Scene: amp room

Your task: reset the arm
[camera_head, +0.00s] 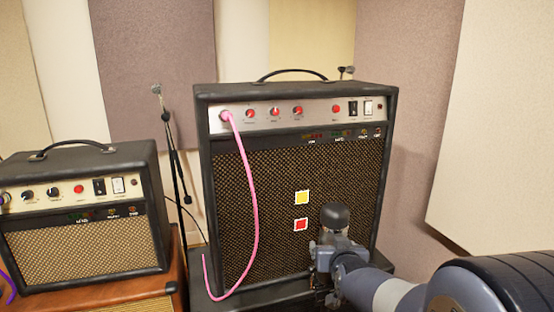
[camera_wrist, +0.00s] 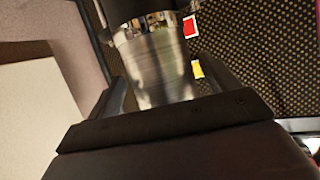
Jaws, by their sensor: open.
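My arm (camera_head: 395,295) reaches in from the lower right in the head view. My gripper (camera_head: 325,262) is in front of the lower right of the large black amp (camera_head: 230,175), near its base. The gripper's fingers are small and dark there, and I see nothing held in them. In the wrist view a dark body and a shiny metal cylinder fill the middle.
A pink cable (camera_head: 256,190) runs from the large amp's panel down to its base. Yellow (camera_head: 302,198) and red (camera_head: 301,225) squares are on the grille. A smaller amp (camera_head: 80,215) stands left on a brown cabinet (camera_head: 110,300). A microphone stand (camera_head: 174,160) is between the amps.

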